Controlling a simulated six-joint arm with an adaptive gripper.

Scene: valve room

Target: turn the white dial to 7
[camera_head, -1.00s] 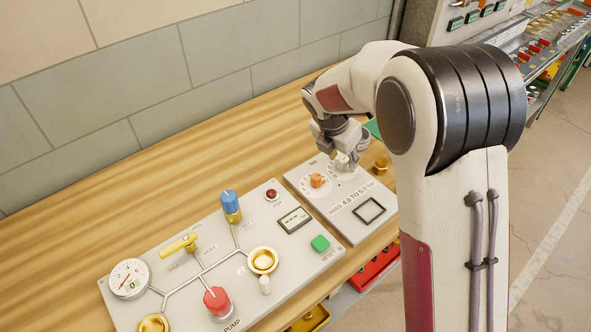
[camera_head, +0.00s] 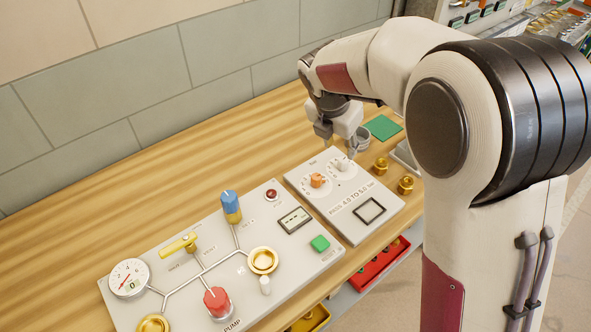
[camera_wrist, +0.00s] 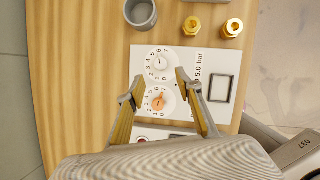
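The white dial (camera_head: 340,164) sits at the back of the small pale panel (camera_head: 345,225). It also shows in the wrist view (camera_wrist: 160,62), ringed by printed numbers; its exact setting is too small to read. An orange dial (camera_head: 317,180) with its own number ring is beside it, and shows in the wrist view (camera_wrist: 158,99). My gripper (camera_head: 338,143) is above and behind the panel, apart from both dials. In the wrist view its fingers (camera_wrist: 153,87) are spread wide with nothing between them gripped.
A grey cup (camera_head: 358,139), a green square (camera_head: 383,127) and two brass fittings (camera_head: 393,175) are near the panel's right side. The large panel (camera_head: 180,300) with gauge, valves and a red knob (camera_head: 217,302) lies to the left. Bare wood is behind the panels.

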